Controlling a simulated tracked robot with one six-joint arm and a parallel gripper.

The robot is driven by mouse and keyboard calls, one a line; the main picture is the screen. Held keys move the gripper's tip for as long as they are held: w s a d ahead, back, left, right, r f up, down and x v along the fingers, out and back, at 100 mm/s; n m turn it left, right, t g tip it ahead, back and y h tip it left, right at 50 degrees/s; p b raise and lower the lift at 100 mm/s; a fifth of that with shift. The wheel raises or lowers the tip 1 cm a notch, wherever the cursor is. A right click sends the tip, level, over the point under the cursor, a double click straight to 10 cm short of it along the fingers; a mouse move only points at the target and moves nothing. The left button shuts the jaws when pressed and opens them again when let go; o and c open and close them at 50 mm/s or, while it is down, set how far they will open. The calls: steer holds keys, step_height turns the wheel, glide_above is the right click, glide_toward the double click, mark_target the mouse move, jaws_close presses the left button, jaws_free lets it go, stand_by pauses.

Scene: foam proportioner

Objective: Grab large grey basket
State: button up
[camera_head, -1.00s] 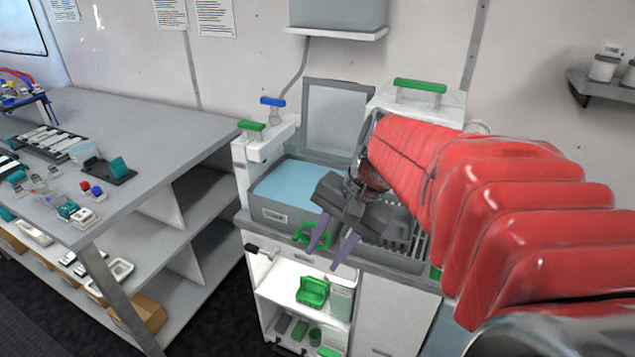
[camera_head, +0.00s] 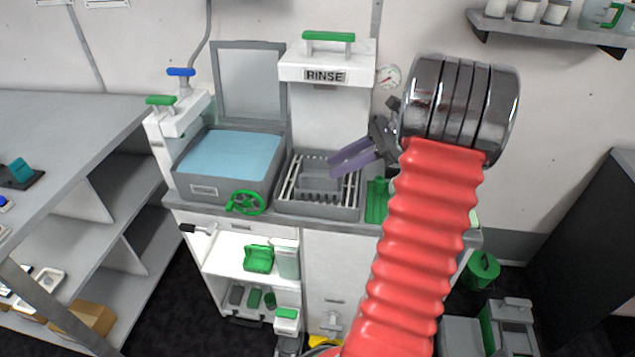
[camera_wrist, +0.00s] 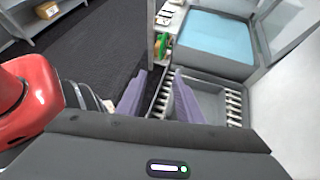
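My gripper (camera_head: 340,163) is above the right part of the slatted rinse tray (camera_head: 287,203), pointing left. Its two purple fingers are apart and empty; the wrist view shows a clear gap between the fingertips (camera_wrist: 159,74). A grey box-like piece (camera_head: 318,179) lies among the tray's slats, just below and left of the fingers. I cannot tell whether it is the large grey basket. In the wrist view a finger partly covers the grey area within the tray. Small grey containers (camera_head: 237,296) stand on the low cabinet shelf.
The white RINSE housing (camera_head: 328,65) rises behind the tray. A green piece (camera_head: 377,200) stands right of it. Grey-and-green units (camera_head: 508,325) are on the floor at right.

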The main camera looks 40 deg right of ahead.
steer(key=s+d+f+m+t, duration=0.1)
steer(key=s+d+m+t, duration=0.1)
steer(key=d, duration=0.4)
steer(key=shift+s+d+f+m, duration=0.3)
steer(key=shift+s+d+m, duration=0.1)
steer(key=shift+m, duration=0.1)
glide_toward(316, 176)
steer(key=shift+d+f+x, duration=0.1)
steer(key=shift+f+x, duration=0.05)
steer(key=shift+x, duration=1.1)
steer(key=shift+d+f+x, duration=0.15)
steer(key=shift+x, duration=1.1)
steer(key=shift+w, duration=0.1)
steer(key=shift+x, duration=2.65)
jaws_close()
